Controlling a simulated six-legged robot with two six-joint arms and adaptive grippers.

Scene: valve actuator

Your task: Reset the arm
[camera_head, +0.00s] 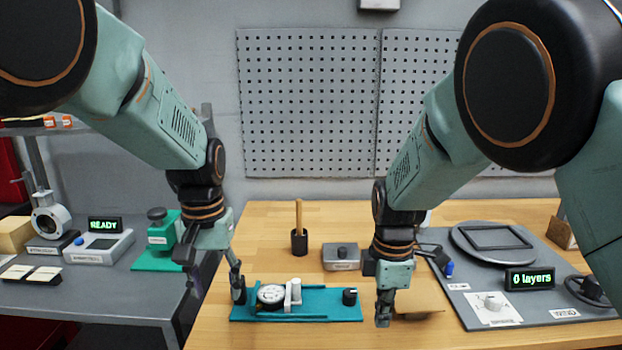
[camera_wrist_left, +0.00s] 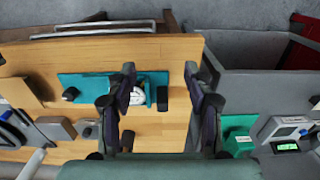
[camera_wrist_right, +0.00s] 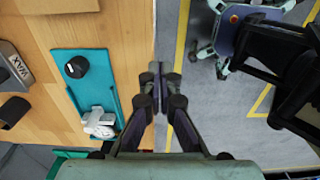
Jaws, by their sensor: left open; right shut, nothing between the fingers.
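My left gripper (camera_head: 212,280) is open and empty at the left edge of the wooden table, left of the teal base plate. My right gripper (camera_head: 384,308) is shut and empty over the table, right of the teal plate (camera_head: 330,310). On that plate sit a round white dial (camera_head: 271,295), a white upright part (camera_head: 295,290) and a black knob (camera_head: 349,297). The plate also shows in the right wrist view (camera_wrist_right: 63,58), with the black knob (camera_wrist_right: 76,67) and white part (camera_wrist_right: 98,122). In the left wrist view the open fingers (camera_wrist_left: 166,105) partly hide the plate (camera_wrist_left: 80,82).
A grey box (camera_head: 341,257) and a black holder with a wooden handle (camera_head: 299,241) stand behind the plate. A grey board with a "0 layers" display (camera_head: 530,279) lies at right. A grey bench at left holds a valve body (camera_head: 51,215), a "READY" display (camera_head: 105,225) and a green press (camera_head: 158,240).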

